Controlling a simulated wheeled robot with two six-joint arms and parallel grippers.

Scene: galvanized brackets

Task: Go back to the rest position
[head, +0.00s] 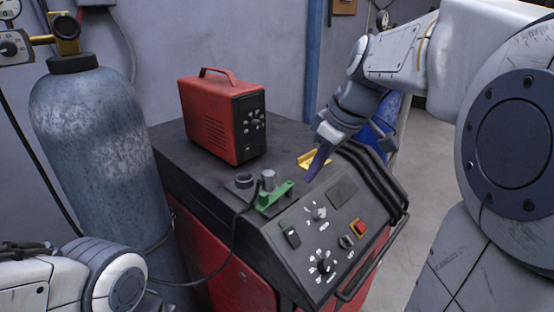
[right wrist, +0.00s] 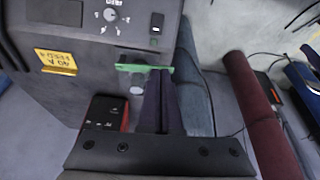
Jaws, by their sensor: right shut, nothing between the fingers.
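My right gripper (head: 311,178) is shut and empty, its dark fingers pointing down over the top of the red-and-black cart. It also shows in the right wrist view (right wrist: 161,74), the fingers together. A green bracket (head: 283,192) sits on the cart top to the left of the fingertips, beside a grey cylinder (head: 268,180). The green bracket also shows in the wrist view (right wrist: 128,67), partly covered by the fingers.
A red box with a handle (head: 212,118) stands on the cart top (head: 185,150), left of my right gripper. A grey-blue gas cylinder (head: 105,150) stands at the left.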

